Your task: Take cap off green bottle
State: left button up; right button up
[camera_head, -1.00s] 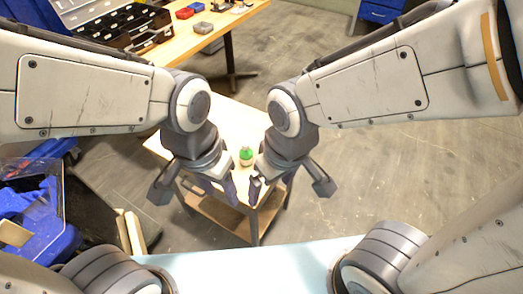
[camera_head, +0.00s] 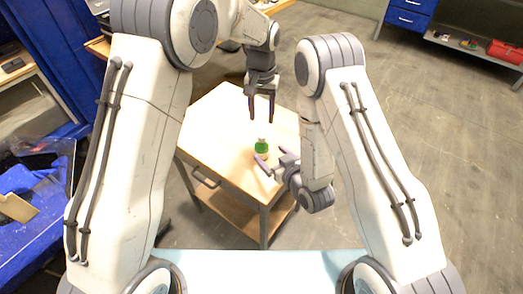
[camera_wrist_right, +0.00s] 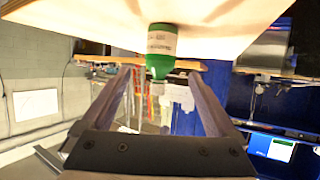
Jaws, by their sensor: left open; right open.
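The green bottle (camera_head: 262,146) stands upright near the front of a small wooden table (camera_head: 215,130). In the right wrist view, which is upside down, the bottle (camera_wrist_right: 161,45) shows a pale label and a green neck and cap end (camera_wrist_right: 160,72) pointing down. My left gripper (camera_head: 262,117) is open and empty, fingers pointing down, above and behind the bottle. My right gripper (camera_head: 274,158) is open, low at the bottle's lower right. In its wrist view, the bottle's top lies between the lines of its open fingers (camera_wrist_right: 161,72); neither finger visibly touches it.
The small table's top is otherwise clear, with a lower shelf beneath. A pale blue surface (camera_head: 260,268) lies at the bottom. Blue bins (camera_head: 30,225) stand at left, blue drawers (camera_head: 408,14) and a red bag (camera_head: 505,52) at the back right. The floor at right is open.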

aim_at(262, 136)
jog(key=x, duration=1)
jog(key=shift+w+a, duration=0.1)
jog(key=shift+w, duration=0.1)
grip_shut()
pick_arm(q)
jog(key=shift+c, duration=1.2)
notch_tip(262, 136, down, 8)
jog(key=m, duration=0.6)
jog(key=shift+r, duration=0.1)
